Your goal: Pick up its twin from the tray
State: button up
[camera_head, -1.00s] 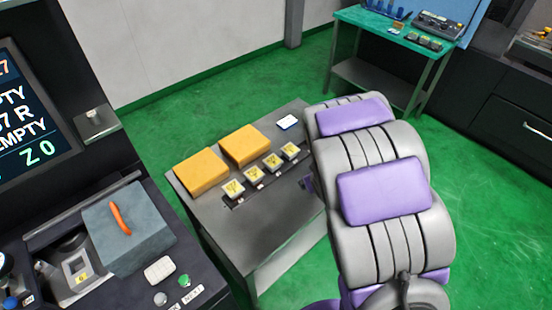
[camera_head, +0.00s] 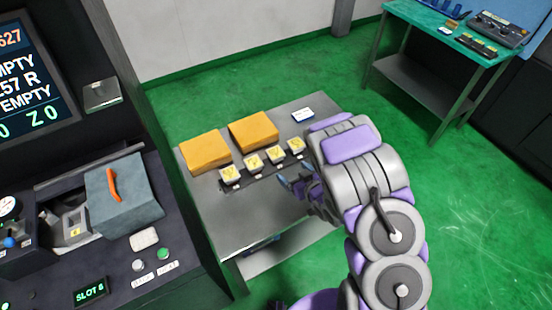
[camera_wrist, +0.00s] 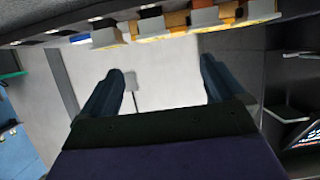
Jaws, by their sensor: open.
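A narrow dark tray (camera_head: 224,187) lies on the grey table and carries several cream blocks with yellow tops and dark marks. They run from a near-left block (camera_head: 231,175) to a far-right block (camera_head: 296,145); the marks are too small to tell apart. My gripper (camera_head: 290,183) is open and empty, just right of and in front of the row, partly hidden by its own arm. In the wrist view my gripper (camera_wrist: 161,75) shows two spread fingers with nothing between them. Blocks, one of them a grey-sided block (camera_wrist: 107,38), line the top edge there.
Two orange boxes (camera_head: 206,152) (camera_head: 254,132) stand behind the row. A white card (camera_head: 303,114) lies at the table's back. At left is a machine with a screen (camera_head: 25,80), an orange-handled grey box (camera_head: 123,190) and a "SLOT 8" display (camera_head: 90,292). A green-topped bench (camera_head: 425,20) stands far right.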

aim_at(278, 156)
jog(key=b+x, duration=0.6)
jog(key=x, duration=0.3)
jog(key=shift+w+a+f+b, duration=0.1)
jog(key=shift+w+f+b, duration=0.05)
jog(key=shift+w+b, duration=0.2)
jog(key=shift+d+f+b+x, duration=0.15)
jog(key=shift+b+x, duration=0.4)
jog(key=shift+x, duration=1)
jog(key=shift+d+f+b+x, duration=0.15)
jog(key=shift+b+x, duration=0.35)
jog(key=shift+x, duration=1.05)
jog(key=shift+w+a, duration=0.1)
jog(key=shift+w, duration=0.2)
jog(key=shift+r, duration=0.1)
jog(key=shift+c, duration=0.2)
jog(key=c, duration=1.3)
jog(key=shift+o, duration=0.2)
